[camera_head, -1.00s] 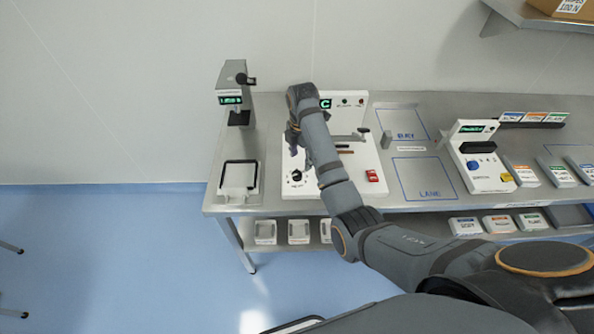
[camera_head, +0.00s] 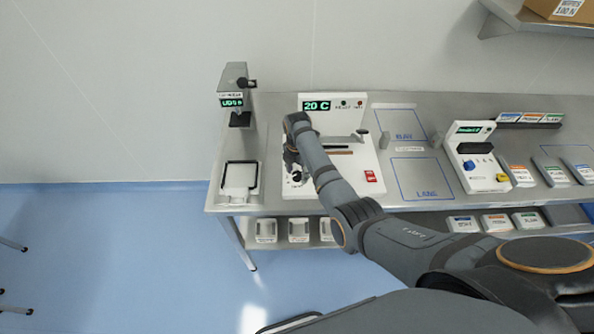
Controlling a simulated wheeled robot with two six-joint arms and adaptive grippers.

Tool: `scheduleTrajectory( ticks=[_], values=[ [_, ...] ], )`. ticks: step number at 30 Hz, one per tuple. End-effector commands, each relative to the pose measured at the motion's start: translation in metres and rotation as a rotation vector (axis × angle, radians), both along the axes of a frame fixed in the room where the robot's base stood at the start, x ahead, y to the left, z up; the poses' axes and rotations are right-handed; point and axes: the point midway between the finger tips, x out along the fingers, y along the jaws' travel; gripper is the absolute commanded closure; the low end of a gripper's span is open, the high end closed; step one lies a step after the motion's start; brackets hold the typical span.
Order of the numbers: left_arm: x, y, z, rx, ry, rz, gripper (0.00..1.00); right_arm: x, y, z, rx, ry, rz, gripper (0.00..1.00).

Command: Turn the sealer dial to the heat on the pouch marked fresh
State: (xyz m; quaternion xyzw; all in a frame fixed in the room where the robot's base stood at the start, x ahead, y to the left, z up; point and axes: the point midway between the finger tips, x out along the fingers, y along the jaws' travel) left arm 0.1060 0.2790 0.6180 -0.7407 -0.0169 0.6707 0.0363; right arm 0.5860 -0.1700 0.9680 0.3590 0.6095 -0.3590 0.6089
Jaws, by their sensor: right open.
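The sealer (camera_head: 358,187) is a white unit on the steel bench, and its green display (camera_head: 317,106) reads 20 C. The black dial (camera_head: 297,177) is at the front left of its panel and is partly covered by my right gripper (camera_head: 291,166). My right gripper is open and points down at the dial; I cannot tell whether it touches it. My right arm hides part of the sealer's middle. No pouch marked fresh can be made out; the small labels are too blurred to read surely. My left gripper is not in view.
A red switch (camera_head: 371,176) is on the sealer. Right are blue outlined areas (camera_head: 421,178), a second white device (camera_head: 475,160) and several labelled packs (camera_head: 520,176). White bins (camera_head: 266,231) sit on the lower shelf.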

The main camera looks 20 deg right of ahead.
Motion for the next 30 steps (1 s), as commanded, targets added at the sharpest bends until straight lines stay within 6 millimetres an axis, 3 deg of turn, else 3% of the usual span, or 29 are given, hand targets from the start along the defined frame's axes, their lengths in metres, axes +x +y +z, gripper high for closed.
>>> scheduleTrajectory(
  ticks=[6, 18, 30],
  values=[
    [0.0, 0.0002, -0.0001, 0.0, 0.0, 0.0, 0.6, 0.0003, -0.0001, -0.0004, 0.0, -0.001, -0.001, 0.44],
    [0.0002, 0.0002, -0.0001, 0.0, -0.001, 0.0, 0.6, 0.0002, 0.0, -0.0001, 0.0, 0.0, -0.001, 0.98],
    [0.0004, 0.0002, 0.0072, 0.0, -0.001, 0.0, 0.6, 0.0003, -0.0001, 0.0016, 0.0, 0.0, -0.086, 0.99]
  ],
)
